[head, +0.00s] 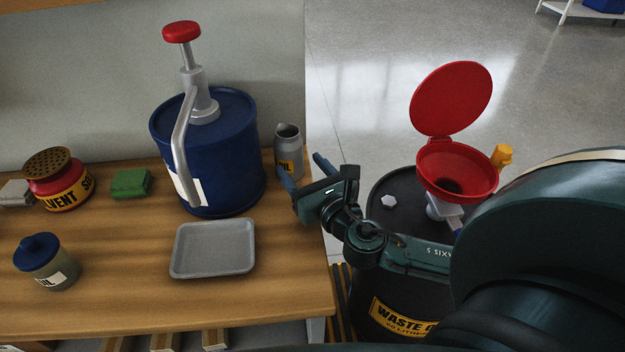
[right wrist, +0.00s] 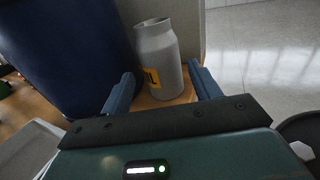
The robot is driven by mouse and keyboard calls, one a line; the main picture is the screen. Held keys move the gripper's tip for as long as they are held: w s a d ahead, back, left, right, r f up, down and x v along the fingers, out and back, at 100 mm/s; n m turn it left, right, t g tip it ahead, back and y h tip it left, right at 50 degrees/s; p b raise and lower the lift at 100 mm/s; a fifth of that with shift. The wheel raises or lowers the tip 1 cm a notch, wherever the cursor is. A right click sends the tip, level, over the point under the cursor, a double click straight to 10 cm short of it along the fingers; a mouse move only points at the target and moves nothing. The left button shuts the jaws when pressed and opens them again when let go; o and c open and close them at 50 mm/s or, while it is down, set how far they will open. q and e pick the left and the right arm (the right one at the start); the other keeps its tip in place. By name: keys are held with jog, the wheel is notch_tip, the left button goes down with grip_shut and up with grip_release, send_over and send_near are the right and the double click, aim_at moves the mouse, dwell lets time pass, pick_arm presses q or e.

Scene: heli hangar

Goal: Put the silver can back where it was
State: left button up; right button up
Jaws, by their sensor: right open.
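The silver can (head: 288,151) stands upright at the right rear of the wooden bench, just right of the blue drum. It has a yellow and black label, and its open top shows. It also shows in the right wrist view (right wrist: 158,62), between and beyond the two fingers. My right gripper (head: 303,175) is open in front of the can, with its fingers pointing at it; in the right wrist view its fingertips (right wrist: 162,82) lie to either side of the can's lower part. I cannot tell if a finger touches it. My left gripper is not in view.
The blue pump drum (head: 207,150) stands close left of the can. A grey tray (head: 213,272) lies in front of it. A green block (head: 131,183), red solvent can (head: 60,181) and blue-lidded jar (head: 45,262) are further left. A black waste drum with a red funnel (head: 455,170) stands right of the bench.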

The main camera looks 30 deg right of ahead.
jog(key=s, duration=0.3)
jog(key=shift+s+a, duration=0.1)
jog(key=shift+s, duration=0.3)
